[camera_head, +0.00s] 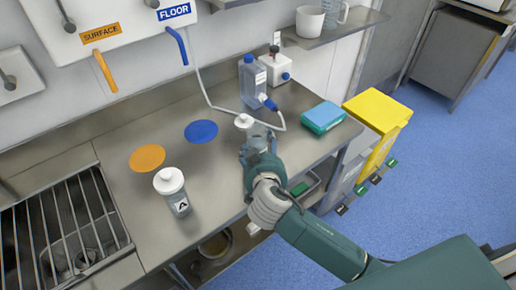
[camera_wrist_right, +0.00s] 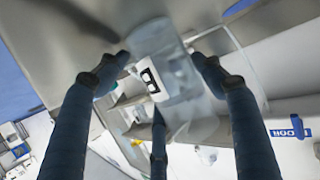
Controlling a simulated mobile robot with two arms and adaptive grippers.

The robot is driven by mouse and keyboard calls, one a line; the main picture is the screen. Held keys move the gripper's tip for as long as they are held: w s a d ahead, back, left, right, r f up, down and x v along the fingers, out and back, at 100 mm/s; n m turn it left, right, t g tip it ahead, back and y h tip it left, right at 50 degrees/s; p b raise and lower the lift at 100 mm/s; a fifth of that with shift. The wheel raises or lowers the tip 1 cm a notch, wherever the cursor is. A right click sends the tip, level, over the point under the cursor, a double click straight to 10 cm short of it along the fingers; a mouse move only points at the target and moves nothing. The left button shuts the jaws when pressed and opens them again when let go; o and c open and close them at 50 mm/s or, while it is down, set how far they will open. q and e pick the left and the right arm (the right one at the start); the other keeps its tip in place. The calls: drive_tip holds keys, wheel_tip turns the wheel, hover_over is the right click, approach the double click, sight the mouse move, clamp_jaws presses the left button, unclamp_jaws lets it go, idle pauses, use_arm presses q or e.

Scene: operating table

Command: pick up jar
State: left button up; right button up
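A clear jar with a white cap (camera_head: 244,121) is at my right gripper (camera_head: 256,148), near the middle of the steel counter. In the right wrist view the clear jar (camera_wrist_right: 155,40), with a white and black label, lies between the fingers of my right gripper (camera_wrist_right: 160,62). The fingertips are close to its sides; I cannot tell whether they press on it. The gripper hides much of the jar in the head view. A second jar (camera_head: 171,180), white-capped and marked A, stands upright at left on the counter. My left gripper is not in view.
The counter has an orange disc (camera_head: 147,158) and a blue disc (camera_head: 201,131). A blue-capped bottle (camera_head: 252,82) and a cyan box (camera_head: 322,118) are behind and right of the gripper. A metal rack (camera_head: 72,225) is at left. A yellow bin (camera_head: 378,112) stands beyond the right edge.

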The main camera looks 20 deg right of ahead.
drive_tip(key=shift+d, duration=0.1)
drive_tip(key=c, duration=0.6)
drive_tip(key=shift+r, duration=0.1)
drive_tip(key=shift+r, duration=9.8)
